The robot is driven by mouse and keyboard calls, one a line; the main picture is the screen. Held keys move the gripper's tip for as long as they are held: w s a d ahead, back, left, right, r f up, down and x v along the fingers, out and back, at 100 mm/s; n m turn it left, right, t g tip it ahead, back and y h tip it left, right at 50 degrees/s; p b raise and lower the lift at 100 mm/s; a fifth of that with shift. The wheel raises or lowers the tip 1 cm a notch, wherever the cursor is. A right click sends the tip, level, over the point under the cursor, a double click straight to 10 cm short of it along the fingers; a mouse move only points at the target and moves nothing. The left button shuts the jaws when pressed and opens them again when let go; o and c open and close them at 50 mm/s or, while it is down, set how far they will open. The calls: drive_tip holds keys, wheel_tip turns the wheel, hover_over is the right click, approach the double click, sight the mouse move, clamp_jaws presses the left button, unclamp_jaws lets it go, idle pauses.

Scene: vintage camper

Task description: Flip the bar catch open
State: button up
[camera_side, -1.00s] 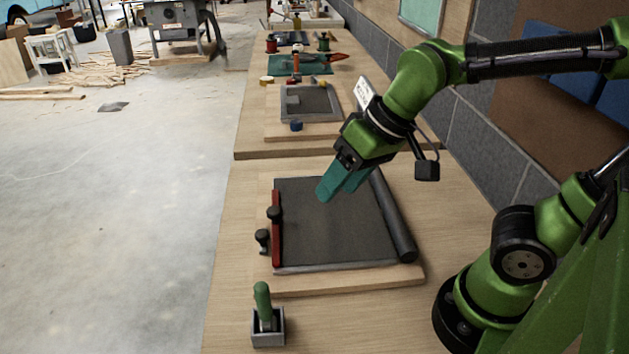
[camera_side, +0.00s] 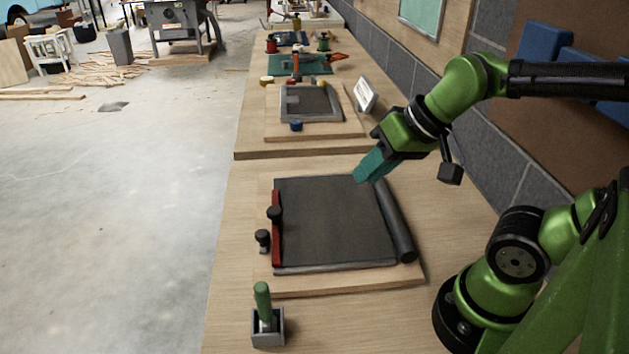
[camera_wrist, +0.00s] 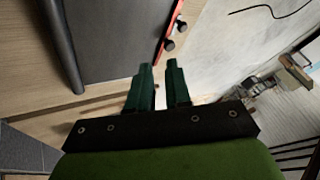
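The bar catch is a red bar (camera_side: 277,245) along the left edge of a dark flat panel (camera_side: 330,225). One black knob (camera_side: 274,213) sits on the bar and another black knob (camera_side: 262,237) stands just left of it. In the wrist view the red bar (camera_wrist: 175,22) and the two knobs show beyond the fingertips, at the upper middle. My gripper (camera_side: 360,178), with teal fingers, is above the panel's far right corner, well apart from the bar. In the wrist view a gap shows between the fingers (camera_wrist: 159,68), with nothing in it.
A dark roller-like cylinder (camera_side: 395,225) lies along the panel's right edge. A green-handled tool (camera_side: 262,297) stands in a small grey box (camera_side: 268,333) at the near left. Another board with a grey frame (camera_side: 310,103) and a small white sign (camera_side: 366,94) are farther back.

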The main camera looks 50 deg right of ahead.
sight(263, 235)
drive_tip(key=w+g, duration=0.1)
drive_tip(key=w, duration=0.4)
drive_tip(key=w+f+g, duration=0.1)
drive_tip(key=w+g, duration=0.1)
drive_tip(key=w, duration=0.4)
drive_tip(key=w+f+g, duration=0.1)
drive_tip(key=w+g, duration=0.1)
drive_tip(key=w, duration=0.3)
drive_tip(key=shift+w+d, duration=0.1)
drive_tip(key=shift+w, duration=0.05)
clamp_jaws()
drive_tip(key=w+a+f+m+g, duration=0.2)
drive_tip(key=w+f+g, duration=0.3)
drive_tip(key=w, duration=0.7)
drive_tip(key=shift+a+f, duration=0.35)
drive_tip(key=shift+a, duration=0.1)
drive_tip(key=x, duration=1)
drive_tip(key=shift+s+a, duration=0.25)
drive_tip(key=shift+s+a+r, duration=0.1)
drive_tip(key=shift+s+a, duration=0.45)
drive_tip(key=shift+s, duration=0.3)
drive_tip(key=shift+s+a, duration=0.4)
drive_tip(key=shift+s, duration=0.3)
